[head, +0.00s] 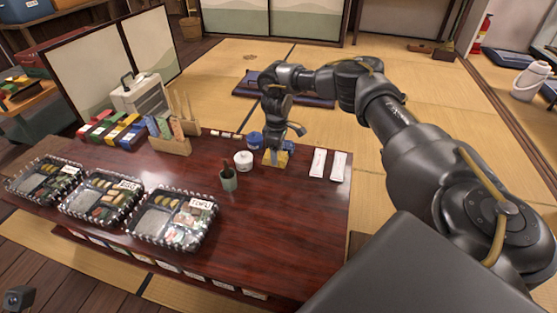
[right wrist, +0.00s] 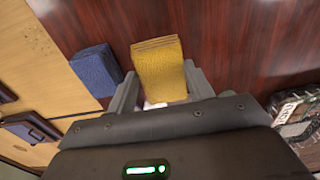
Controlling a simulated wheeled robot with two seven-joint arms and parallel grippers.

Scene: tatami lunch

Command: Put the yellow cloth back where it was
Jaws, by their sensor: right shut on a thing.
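The yellow cloth (head: 270,163) is a folded block at the far right part of the dark red table, just below my right gripper (head: 277,152). In the right wrist view the yellow cloth (right wrist: 160,65) stands out between the two fingers of my right gripper (right wrist: 160,92), which is shut on it. I cannot tell whether the cloth touches the table. A folded blue cloth (right wrist: 96,70) lies beside it, apart from the fingers; it also shows in the head view (head: 255,140). My left gripper is not in view.
A white lidded pot (head: 243,160) and a dark green cup (head: 229,181) stand left of the cloth. Two white packets (head: 328,164) lie to its right. Lunch trays (head: 172,219) fill the left front of the table (head: 280,235). The table's right front is clear.

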